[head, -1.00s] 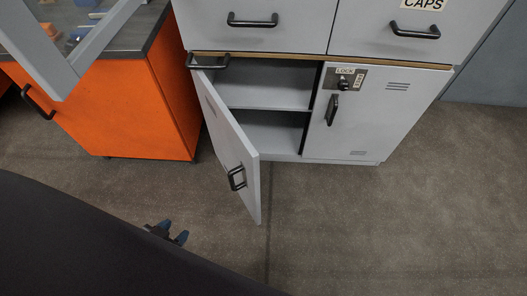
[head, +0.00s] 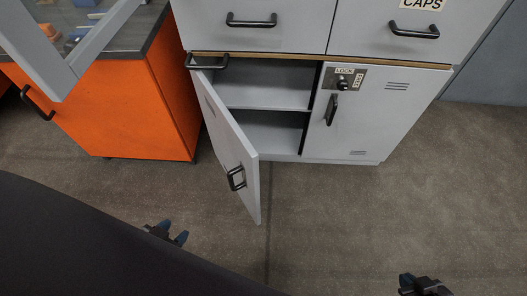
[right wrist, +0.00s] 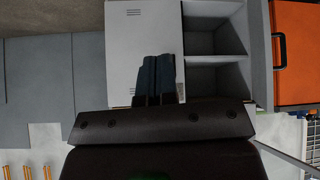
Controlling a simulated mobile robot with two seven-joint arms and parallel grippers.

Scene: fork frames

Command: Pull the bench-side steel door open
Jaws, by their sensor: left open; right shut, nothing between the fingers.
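The bench-side grey steel door (head: 232,150) stands well open, swung out on its left edge from the cabinet. Its black handle (head: 236,178) is on the outer face near the free edge. The bare shelves (head: 265,92) behind it show. My left gripper (head: 172,237) is open and empty, low over the floor, in front of the door and apart from it. My right gripper (head: 418,284) is at the bottom right, apart from the cabinet. In the right wrist view its dark fingers (right wrist: 158,78) are together with nothing between them.
The right-hand door (head: 382,115) is closed, with a handle and a lock plate (head: 343,78). Grey drawers (head: 255,25) with black handles are above. An orange bench unit (head: 130,105) stands at the left. The carpet floor (head: 350,215) in front is clear.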

